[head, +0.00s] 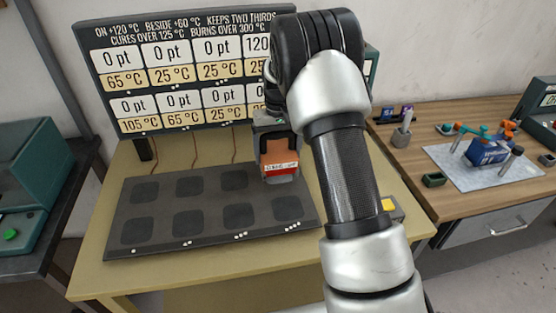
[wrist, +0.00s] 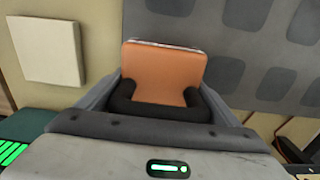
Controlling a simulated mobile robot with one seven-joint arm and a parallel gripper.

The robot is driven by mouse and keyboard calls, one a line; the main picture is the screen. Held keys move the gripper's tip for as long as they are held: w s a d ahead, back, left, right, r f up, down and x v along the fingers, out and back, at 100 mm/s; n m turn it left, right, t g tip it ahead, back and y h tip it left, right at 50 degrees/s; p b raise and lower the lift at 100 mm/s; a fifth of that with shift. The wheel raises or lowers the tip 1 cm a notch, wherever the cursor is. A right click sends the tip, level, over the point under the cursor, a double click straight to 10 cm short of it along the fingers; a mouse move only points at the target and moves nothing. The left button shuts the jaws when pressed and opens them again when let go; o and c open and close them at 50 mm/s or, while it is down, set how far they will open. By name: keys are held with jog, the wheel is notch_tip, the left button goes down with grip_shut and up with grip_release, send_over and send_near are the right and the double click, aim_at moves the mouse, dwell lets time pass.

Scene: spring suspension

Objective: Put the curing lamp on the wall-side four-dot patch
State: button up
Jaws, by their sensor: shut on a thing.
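The curing lamp (head: 279,160) is an orange block with a red and white label band. It hangs below my gripper (head: 277,133), over the back right of the dark patch mat (head: 212,200). In the wrist view the lamp (wrist: 163,72) sits between the dark fingers of my gripper (wrist: 160,100), which are shut on it. The mat has two rows of dark square patches, with dot marks along its front edge. The wall-side four-dot patch is hidden behind the lamp and gripper. I cannot tell whether the lamp touches the mat.
A scoreboard (head: 190,70) with points and temperatures stands behind the mat. A grey box with a yellow button (head: 390,207) is on the right of the table. A wooden bench (head: 440,190) with a clamped blue part stands at right, a green machine (head: 30,180) at left.

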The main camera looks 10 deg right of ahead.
jog(key=shift+f, duration=1.45)
jog(key=shift+f, duration=0.1)
jog(key=shift+f, duration=0.1)
jog(key=o, duration=1.5)
jog(key=shift+o, duration=0.2)
